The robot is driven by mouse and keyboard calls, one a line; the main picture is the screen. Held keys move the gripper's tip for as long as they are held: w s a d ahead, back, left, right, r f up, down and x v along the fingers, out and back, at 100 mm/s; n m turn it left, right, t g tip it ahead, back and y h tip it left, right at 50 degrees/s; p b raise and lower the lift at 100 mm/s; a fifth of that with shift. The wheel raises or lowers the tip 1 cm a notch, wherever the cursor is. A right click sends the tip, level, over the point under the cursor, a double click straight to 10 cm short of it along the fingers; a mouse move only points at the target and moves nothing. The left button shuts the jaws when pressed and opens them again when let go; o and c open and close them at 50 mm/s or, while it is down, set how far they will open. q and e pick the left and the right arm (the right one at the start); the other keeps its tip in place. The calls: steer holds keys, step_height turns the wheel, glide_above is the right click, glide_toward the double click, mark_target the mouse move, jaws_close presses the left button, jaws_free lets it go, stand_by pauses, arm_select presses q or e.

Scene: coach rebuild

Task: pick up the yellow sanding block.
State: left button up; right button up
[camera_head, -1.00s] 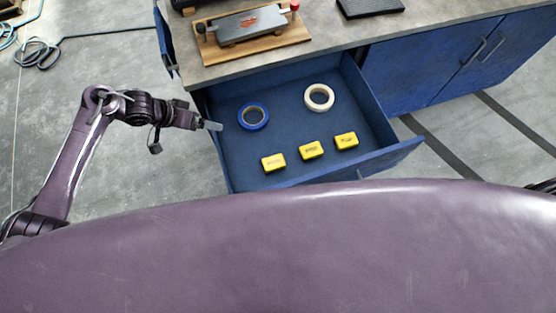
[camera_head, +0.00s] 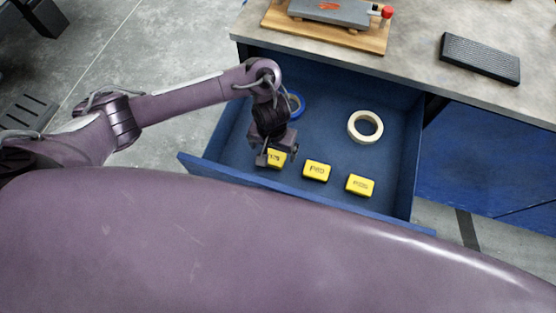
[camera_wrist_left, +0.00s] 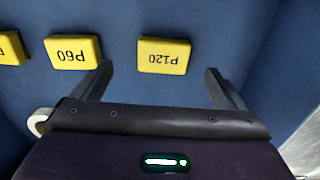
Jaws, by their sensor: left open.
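Three yellow sanding blocks lie in a row in the open blue drawer. The left one in the head view (camera_head: 277,158) is partly covered by my left gripper (camera_head: 268,159). The wrist view shows it as the block marked P120 (camera_wrist_left: 164,55), upside down. There the left gripper's two fingers (camera_wrist_left: 158,72) are apart with nothing between them, pointing towards this block. Whether they reach its height is unclear. The middle block (camera_head: 317,171) reads P60 in the wrist view (camera_wrist_left: 73,51). The right block (camera_head: 360,186) is cut off at the wrist view's left edge (camera_wrist_left: 10,48).
The drawer (camera_head: 335,115) also holds a white tape roll (camera_head: 365,127) and a blue tape roll (camera_head: 296,105), partly behind my arm. Its front wall (camera_head: 230,177) runs close to the blocks. The workbench top (camera_head: 420,25) overhangs behind.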

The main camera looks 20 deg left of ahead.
mark_target(272, 159)
arm_select(q)
step_height(272, 159, down, 2)
steer(key=shift+a+f+b, duration=0.15)
steer(key=shift+f+b, duration=0.1)
steer(key=shift+b, duration=0.3)
step_height(272, 159, down, 3)
steer(key=shift+w+a+f+b, duration=0.1)
steer(key=shift+a+f+b, duration=0.05)
steer(key=shift+b, duration=0.45)
steer(key=shift+f, duration=0.4)
arm_select(e)
steer(key=f, duration=0.3)
steer(key=shift+s+d, duration=0.2)
steer(key=shift+d, duration=0.15)
